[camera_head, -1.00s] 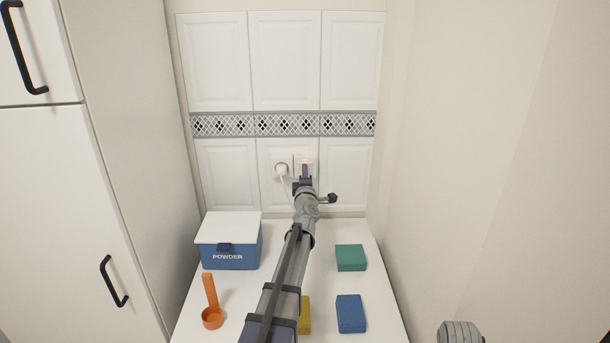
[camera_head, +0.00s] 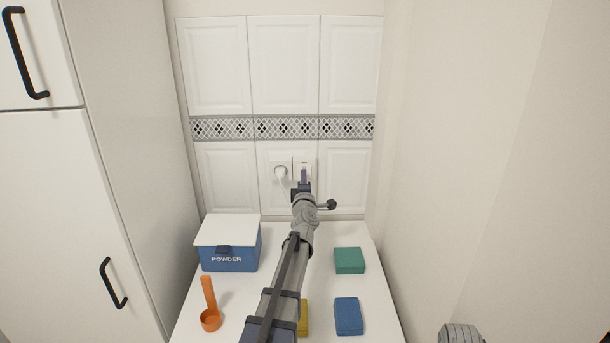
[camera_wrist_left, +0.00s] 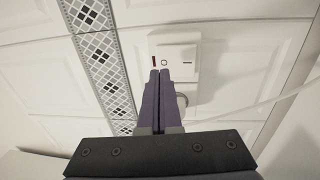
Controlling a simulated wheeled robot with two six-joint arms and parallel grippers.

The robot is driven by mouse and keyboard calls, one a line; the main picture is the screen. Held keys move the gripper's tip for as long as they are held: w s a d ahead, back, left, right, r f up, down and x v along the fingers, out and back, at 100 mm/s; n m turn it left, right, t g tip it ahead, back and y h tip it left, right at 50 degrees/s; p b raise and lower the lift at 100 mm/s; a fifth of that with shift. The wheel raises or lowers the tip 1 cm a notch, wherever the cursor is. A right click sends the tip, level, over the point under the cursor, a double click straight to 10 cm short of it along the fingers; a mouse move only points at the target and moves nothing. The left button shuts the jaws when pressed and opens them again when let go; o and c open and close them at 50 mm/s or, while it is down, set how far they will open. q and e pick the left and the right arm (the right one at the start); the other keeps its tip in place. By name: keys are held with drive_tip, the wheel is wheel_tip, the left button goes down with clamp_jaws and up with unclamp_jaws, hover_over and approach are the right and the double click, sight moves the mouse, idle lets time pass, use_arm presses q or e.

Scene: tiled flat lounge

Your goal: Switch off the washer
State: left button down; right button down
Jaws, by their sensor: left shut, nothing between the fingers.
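A white wall switch (camera_head: 305,162) is set in the tiled wall above the white worktop. In the left wrist view the switch (camera_wrist_left: 178,48) carries a circle mark, a line mark and a small dark red strip that shows no glow. My left gripper (camera_head: 304,172) is shut and empty, its fingertips at the switch's lower part. In the wrist view the fingertips (camera_wrist_left: 160,72) lie right by the circle mark; I cannot tell whether they touch it. The washer itself cannot be made out. My right gripper is out of view.
A white plug (camera_head: 280,172) with a cord sits left of the switch. On the worktop (camera_head: 325,280) are a blue powder box (camera_head: 230,258), an orange scoop (camera_head: 209,305), and green (camera_head: 349,260), blue (camera_head: 348,316) and yellow (camera_head: 303,316) blocks. A tall cabinet (camera_head: 60,200) stands left.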

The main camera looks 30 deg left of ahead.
use_arm(q)
drive_tip(key=r+p+v, duration=0.1)
drive_tip(key=r+v, duration=0.1)
drive_tip(key=v, duration=0.8)
drive_tip(key=shift+s+d+r, duration=0.25)
drive_tip(key=shift+s+d, duration=0.05)
drive_tip(key=shift+s, duration=0.1)
